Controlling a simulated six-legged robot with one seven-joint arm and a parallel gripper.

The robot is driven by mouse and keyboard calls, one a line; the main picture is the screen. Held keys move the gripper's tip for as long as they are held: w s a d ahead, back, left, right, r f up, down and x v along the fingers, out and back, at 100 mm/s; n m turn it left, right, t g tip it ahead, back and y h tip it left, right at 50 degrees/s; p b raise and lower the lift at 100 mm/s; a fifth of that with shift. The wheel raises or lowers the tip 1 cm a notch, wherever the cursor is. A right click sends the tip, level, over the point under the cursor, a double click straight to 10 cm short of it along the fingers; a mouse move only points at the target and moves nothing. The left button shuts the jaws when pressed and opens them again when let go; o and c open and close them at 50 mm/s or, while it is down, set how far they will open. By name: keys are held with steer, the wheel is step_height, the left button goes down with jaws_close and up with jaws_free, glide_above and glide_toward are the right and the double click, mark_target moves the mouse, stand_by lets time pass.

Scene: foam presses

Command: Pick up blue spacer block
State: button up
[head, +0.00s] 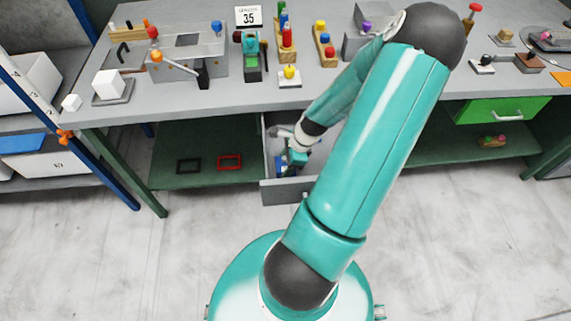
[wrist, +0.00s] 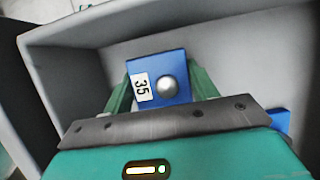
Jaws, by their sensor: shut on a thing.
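The blue spacer block (wrist: 179,67) has a white label reading 35 and a round silver knob on its face. In the wrist view my gripper (wrist: 160,85) is shut on it, with a green finger on each side. The block is inside a grey open drawer (wrist: 75,62); whether it touches the drawer floor I cannot tell. In the head view my gripper (head: 297,157) reaches down into the drawer (head: 285,190) under the bench, and the block is mostly hidden there.
Another blue piece (wrist: 279,120) lies in the drawer, right of my gripper. The drawer walls stand close around my gripper. The floor (head: 120,250) in front is clear.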

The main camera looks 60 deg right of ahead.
steer(key=shift+r, duration=0.45)
step_height(320, 180, up, 2)
steer(key=s+d+r, duration=0.5)
steer(key=s+r, duration=0.5)
steer(key=s, duration=0.3)
steer(key=shift+d, duration=0.15)
